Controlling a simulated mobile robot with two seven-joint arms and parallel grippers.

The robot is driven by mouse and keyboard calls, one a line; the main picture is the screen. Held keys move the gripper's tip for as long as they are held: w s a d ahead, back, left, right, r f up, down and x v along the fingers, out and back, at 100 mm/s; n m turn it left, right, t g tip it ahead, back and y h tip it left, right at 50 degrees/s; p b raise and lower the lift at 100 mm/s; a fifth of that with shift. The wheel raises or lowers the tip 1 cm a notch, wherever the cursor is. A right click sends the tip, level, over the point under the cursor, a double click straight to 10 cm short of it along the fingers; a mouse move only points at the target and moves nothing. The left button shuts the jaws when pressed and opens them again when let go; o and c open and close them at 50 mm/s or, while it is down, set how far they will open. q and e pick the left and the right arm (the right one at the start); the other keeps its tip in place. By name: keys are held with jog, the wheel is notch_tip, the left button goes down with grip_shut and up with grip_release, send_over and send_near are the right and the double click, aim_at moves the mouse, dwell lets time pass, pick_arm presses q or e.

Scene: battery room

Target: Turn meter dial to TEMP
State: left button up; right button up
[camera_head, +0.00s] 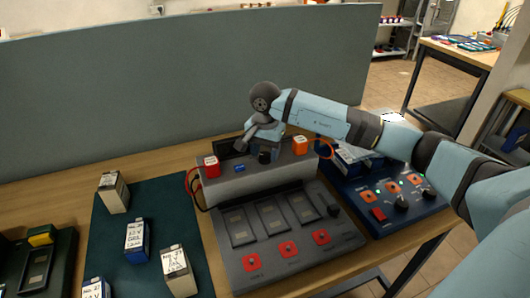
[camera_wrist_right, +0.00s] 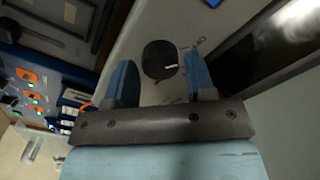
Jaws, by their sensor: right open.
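The meter is a grey box (camera_head: 225,186) standing behind the row of slots on the bench. Its black round dial (camera_head: 264,157) sits on the top face, and it also shows in the right wrist view (camera_wrist_right: 160,60) with a white pointer mark toward the right. Small lettering lies around the dial, too small to read surely. My right gripper (camera_head: 258,147) is over the meter top. In the wrist view its two blue fingers are open on either side of the dial, with gaps to both. My left gripper is not in view.
A red block (camera_head: 211,166), a small blue part and an orange block (camera_head: 300,145) are on the meter top. A blue panel (camera_head: 398,215) with knobs stands to the right. Several batteries stand on the dark green mat (camera_head: 152,270) at left. A grey partition (camera_head: 110,105) rises behind.

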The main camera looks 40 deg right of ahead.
jog(key=shift+f, duration=0.4)
jog(key=c, duration=0.7)
jog(key=shift+o, duration=0.2)
